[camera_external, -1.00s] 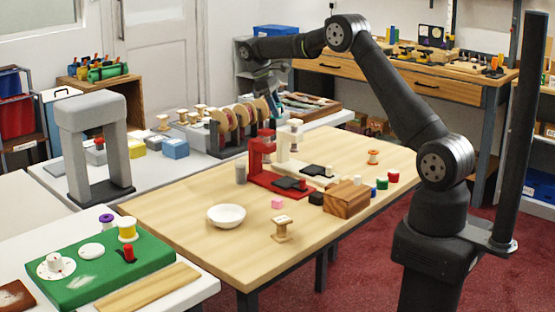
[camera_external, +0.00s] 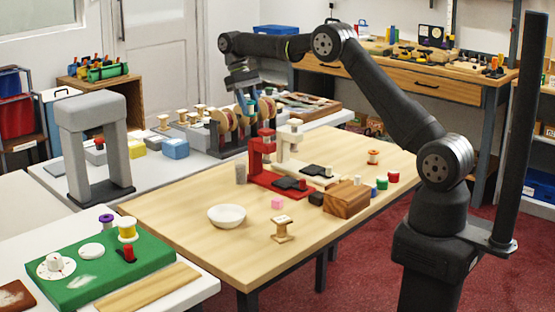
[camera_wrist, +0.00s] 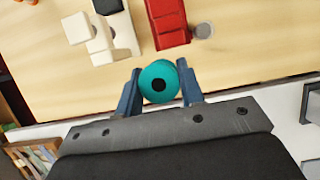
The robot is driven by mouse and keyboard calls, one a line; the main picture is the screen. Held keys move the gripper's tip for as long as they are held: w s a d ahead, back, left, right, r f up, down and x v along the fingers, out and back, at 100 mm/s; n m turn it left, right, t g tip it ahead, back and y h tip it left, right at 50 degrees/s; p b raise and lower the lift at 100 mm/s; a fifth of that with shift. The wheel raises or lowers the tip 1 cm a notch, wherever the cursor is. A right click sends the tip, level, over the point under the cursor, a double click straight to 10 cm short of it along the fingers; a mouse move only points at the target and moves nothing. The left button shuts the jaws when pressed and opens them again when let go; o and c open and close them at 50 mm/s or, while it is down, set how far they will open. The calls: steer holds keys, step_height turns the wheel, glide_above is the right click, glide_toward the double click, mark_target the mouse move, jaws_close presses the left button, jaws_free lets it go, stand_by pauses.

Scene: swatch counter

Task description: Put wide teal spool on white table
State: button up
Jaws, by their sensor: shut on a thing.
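The wide teal spool (camera_wrist: 176,86) shows end-on in the wrist view, with a dark hole at its centre. My gripper (camera_wrist: 161,76) is shut on it, with one blue finger on each side. In the external view my gripper (camera_external: 247,112) points down over the far edge of the wooden table, in front of the rack of reels; the spool cannot be clearly made out there. A white table (camera_external: 150,184) stands behind the wooden table, with a grey arch on it. Another white surface (camera_external: 202,286) lies at the front left under a green board.
The wooden table (camera_external: 180,228) holds a red stand (camera_external: 262,178), a cream stand (camera_external: 290,160), a white bowl (camera_external: 227,216) and a wooden block (camera_external: 346,199). The rack of reels (camera_external: 225,142), small boxes and the grey arch (camera_external: 82,120) crowd the far white table.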

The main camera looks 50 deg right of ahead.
steer(key=shift+s+a+r+n, duration=0.1)
steer(key=shift+s+r+n, duration=0.1)
steer(key=shift+r, duration=0.35)
steer(key=shift+s+r+n, duration=0.1)
steer(key=shift+s+r, duration=0.05)
steer(key=shift+r, duration=0.35)
steer(key=s+d+n+t+h, duration=0.1)
steer(key=s+n+t+h, duration=0.35)
steer(key=s+n, duration=1.45)
steer(key=s+f+m, duration=0.3)
steer(key=f, duration=0.7)
steer(key=shift+g, duration=0.45)
steer(key=w+a+f, duration=0.1)
steer(key=a+f, duration=0.1)
steer(key=a, duration=0.1)
steer(key=w+a+f, duration=0.1)
steer(key=a+f, duration=0.1)
steer(key=a, duration=0.2)
steer(key=w+a+f, duration=0.1)
steer(key=a+f, duration=0.2)
steer(key=a, duration=0.1)
steer(key=shift+w, duration=0.3)
steer(key=shift+f, duration=2)
steer(key=shift+f, duration=0.1)
